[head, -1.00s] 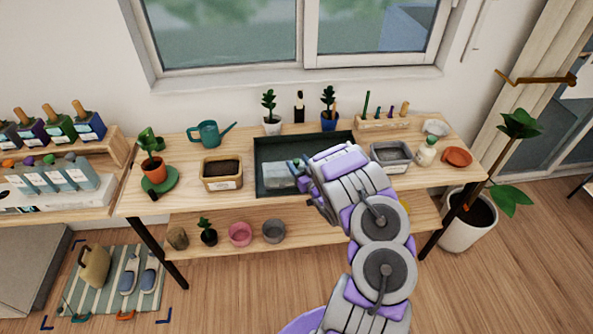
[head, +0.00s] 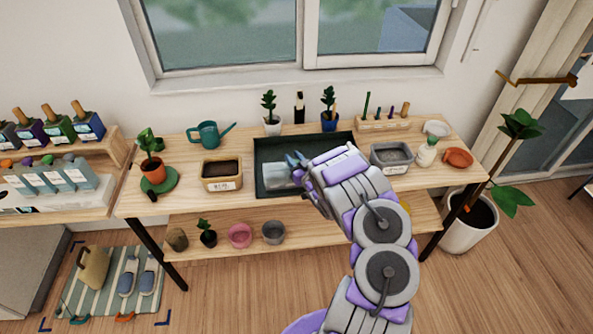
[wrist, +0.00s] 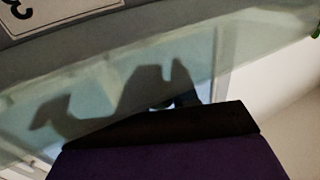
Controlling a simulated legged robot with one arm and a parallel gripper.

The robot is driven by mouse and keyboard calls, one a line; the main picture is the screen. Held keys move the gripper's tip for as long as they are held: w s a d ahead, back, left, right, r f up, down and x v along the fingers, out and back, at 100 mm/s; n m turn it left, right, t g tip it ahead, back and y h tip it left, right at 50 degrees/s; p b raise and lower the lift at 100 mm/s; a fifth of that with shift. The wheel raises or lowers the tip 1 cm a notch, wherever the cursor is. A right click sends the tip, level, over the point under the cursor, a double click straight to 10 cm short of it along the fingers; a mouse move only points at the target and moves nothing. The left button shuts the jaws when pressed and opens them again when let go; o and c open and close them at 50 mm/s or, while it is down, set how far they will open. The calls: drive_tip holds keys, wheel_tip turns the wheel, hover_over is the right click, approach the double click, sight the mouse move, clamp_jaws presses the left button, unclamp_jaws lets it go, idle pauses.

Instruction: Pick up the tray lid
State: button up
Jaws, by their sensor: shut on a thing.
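The tray lid (head: 277,176) is a pale, see-through piece at the dark green tray (head: 262,147) on the table, left of my gripper. My gripper (head: 297,162) is shut on the lid, at its right side in the head view; my wrist hides that part of it. In the wrist view a see-through pale green panel, which looks like the lid (wrist: 120,75), fills much of the picture and carries a dark shadow. A dark finger of my gripper (wrist: 190,122) shows below it. How far the lid is off the tray cannot be told.
A soil-filled wooden planter (head: 221,185) stands left of the tray, and a grey bin (head: 391,170) stands to its right. Potted plants (head: 272,127) and a tool rack (head: 385,123) line the back. A teal watering can (head: 208,133) is at the back left.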

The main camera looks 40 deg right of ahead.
clamp_jaws()
drive_tip(key=shift+r, duration=0.15)
